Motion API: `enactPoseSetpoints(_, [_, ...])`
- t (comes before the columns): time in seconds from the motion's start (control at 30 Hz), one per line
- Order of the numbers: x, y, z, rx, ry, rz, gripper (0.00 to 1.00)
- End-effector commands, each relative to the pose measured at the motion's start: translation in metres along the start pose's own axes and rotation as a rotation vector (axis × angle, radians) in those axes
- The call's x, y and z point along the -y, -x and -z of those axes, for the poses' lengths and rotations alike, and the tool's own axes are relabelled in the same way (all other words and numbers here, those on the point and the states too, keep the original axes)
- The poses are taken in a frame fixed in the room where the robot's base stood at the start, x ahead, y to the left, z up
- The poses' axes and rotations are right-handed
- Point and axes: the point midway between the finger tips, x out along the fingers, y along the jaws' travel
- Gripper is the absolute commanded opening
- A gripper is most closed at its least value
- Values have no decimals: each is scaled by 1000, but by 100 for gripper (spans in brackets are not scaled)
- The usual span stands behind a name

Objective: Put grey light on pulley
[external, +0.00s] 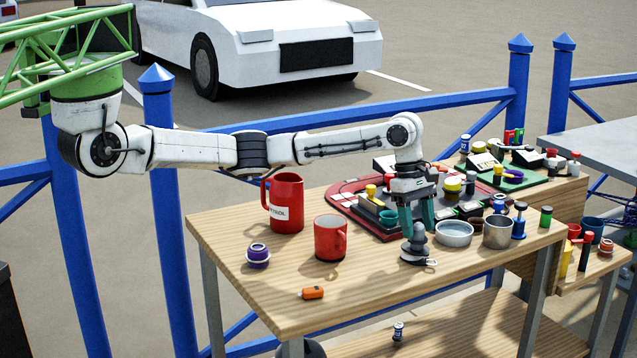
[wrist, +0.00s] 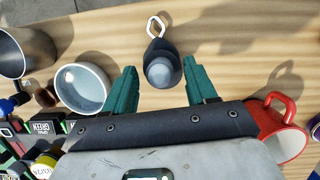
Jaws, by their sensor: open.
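The grey light (external: 415,243), a rounded dark grey body with a paler dome and a light clip loop, stands on the wooden table near its front edge. In the wrist view the light (wrist: 163,70) lies between and just beyond the fingertips. My gripper (external: 417,226) points down over it, its two green fingers open and spread to either side. In the wrist view my gripper (wrist: 160,82) holds nothing; I cannot tell whether a finger touches the light. A purple spool-like piece (external: 258,255), which looks like the pulley, sits at the table's left, well away from my gripper.
A white-blue bowl (external: 454,234) and a metal cup (external: 497,232) stand right of the light. A red mug (external: 331,238) and a tall red jug (external: 285,203) stand left. An orange piece (external: 313,293) lies in front. A crowded red-edged board (external: 345,190) lies behind. The table's front left is mostly clear.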

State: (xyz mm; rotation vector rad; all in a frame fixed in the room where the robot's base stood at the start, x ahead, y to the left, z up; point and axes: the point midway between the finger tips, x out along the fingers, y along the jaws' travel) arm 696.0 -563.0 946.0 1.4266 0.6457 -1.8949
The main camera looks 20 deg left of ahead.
Motion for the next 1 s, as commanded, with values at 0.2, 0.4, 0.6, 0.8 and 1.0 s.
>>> enactPoseSetpoints(0.2, [0,4,-1,1,0,0,57])
enactPoseSetpoints(0.4, [-1,31,0,0,1,-5,57])
enactPoseSetpoints(0.6, [-1,73,0,0,0,-4,57])
enactPoseSetpoints(0.8, [-1,106,-1,0,1,-2,57])
enactPoseSetpoints(1.0, [0,121,0,0,1,0,57])
